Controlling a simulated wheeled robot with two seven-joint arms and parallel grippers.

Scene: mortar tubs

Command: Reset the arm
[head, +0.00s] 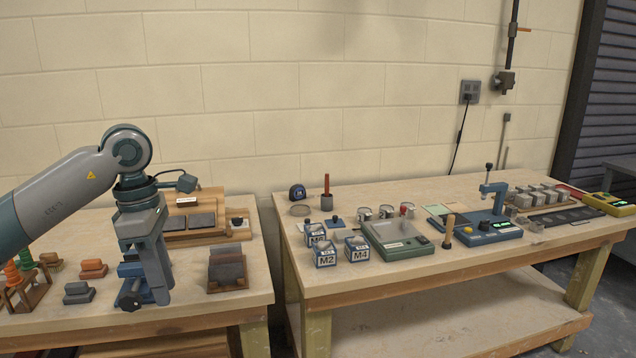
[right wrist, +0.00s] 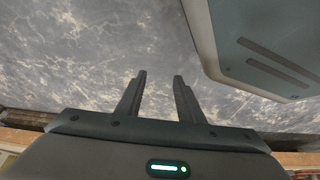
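My left arm (head: 62,196) comes in from the left, bent at a raised joint. My left gripper (head: 146,292) hangs pointing down over the front of the left bench. A blue device with a dark knob (head: 131,296) shows at its fingers, partly hidden by them. I cannot tell whether the gripper holds it or is only in front of it. My right gripper (right wrist: 160,76) shows in the right wrist view with its two fingers apart and nothing between them, above a grey, marked floor. My right arm is not in the head view.
The left bench (head: 190,312) carries brick-like blocks (head: 79,292), a wooden stand (head: 187,238) and a holder with dark plates (head: 227,268). A gap separates it from the right bench (head: 400,274), which holds tubs labelled M2 (head: 324,256) and M4 (head: 357,250), a green tray (head: 398,253) and a blue press (head: 484,233).

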